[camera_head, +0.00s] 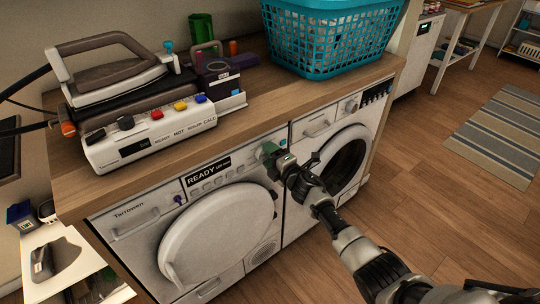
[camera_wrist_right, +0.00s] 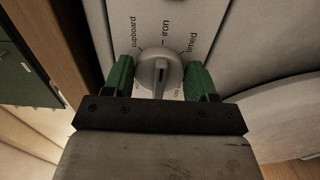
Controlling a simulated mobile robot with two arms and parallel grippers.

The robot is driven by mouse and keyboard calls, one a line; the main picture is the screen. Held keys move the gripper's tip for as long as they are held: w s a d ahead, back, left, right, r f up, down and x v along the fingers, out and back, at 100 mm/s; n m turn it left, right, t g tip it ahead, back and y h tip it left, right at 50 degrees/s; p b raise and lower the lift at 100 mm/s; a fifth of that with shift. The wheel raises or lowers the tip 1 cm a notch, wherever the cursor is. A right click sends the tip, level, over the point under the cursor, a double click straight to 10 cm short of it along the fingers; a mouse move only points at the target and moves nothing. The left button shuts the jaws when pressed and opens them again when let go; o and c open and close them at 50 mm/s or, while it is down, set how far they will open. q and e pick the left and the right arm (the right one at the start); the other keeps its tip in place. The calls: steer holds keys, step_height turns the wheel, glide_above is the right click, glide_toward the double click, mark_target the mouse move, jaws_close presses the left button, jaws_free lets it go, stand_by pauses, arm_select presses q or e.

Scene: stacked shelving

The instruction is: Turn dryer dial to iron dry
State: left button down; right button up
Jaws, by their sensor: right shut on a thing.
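The dryer (camera_head: 150,240) is the white front-loading machine with a round pale door, under the wooden counter. My right gripper (camera_head: 272,152) reaches the right end of its control panel. In the right wrist view, the grey round dial (camera_wrist_right: 160,70) sits between the two green fingertips of my right gripper (camera_wrist_right: 160,78), which is shut on it. The labels "cupboard", "iron" (camera_wrist_right: 166,33) and "timed" curve around the dial's top. A raised ridge runs down the dial's middle; which label it marks is hard to tell. In the head view the gripper hides the dial. My left gripper is not seen.
A second white machine (camera_head: 312,128) with a dark round door stands to the right. On the counter (camera_head: 265,108) are a steam iron station (camera_head: 150,135) and a teal laundry basket (camera_head: 325,45). The wood floor (camera_head: 440,170) in front is open, with a striped rug (camera_head: 495,135).

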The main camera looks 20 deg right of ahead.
steer(key=shift+f, duration=0.1)
steer(key=o, duration=0.8)
steer(key=shift+o, duration=0.2)
steer(key=shift+s, duration=0.1)
steer(key=p+v, duration=0.1)
steer(key=v, duration=0.9)
steer(key=shift+s, duration=0.35)
steer(key=shift+d, duration=0.15)
